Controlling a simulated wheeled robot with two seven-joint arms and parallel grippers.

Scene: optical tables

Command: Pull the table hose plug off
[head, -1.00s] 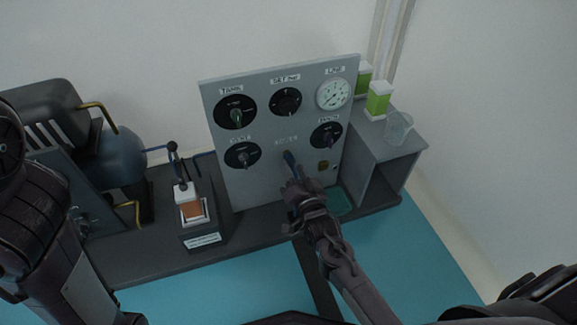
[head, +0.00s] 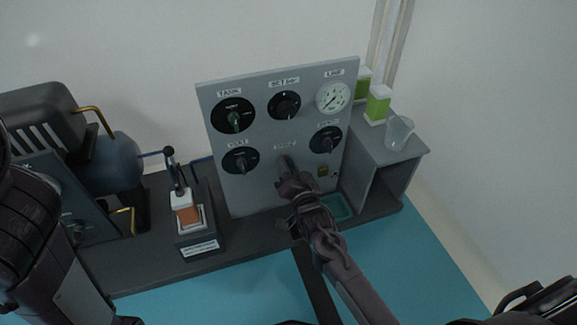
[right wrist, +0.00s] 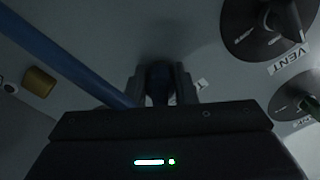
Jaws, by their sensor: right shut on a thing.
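The blue table hose plug (right wrist: 159,84) is between the two fingers of my right gripper (right wrist: 163,82) in the right wrist view. The fingers are shut on its sides, close to the grey panel face. In the head view my right gripper (head: 287,166) is at the lower middle of the upright panel (head: 265,190), under a small label, and hides the plug. A blue hose (right wrist: 70,55) runs diagonally at the left of the wrist view; its join to the plug is hidden. I cannot tell whether the plug is still seated. My left gripper is not in view.
Black dials (head: 240,160) and a white gauge (head: 333,97) surround the gripper on the panel. A brass fitting (head: 323,171) is just right. A stand with an orange-brown block (head: 187,216) is left; a grey shelf with a clear cup (head: 398,132) is right.

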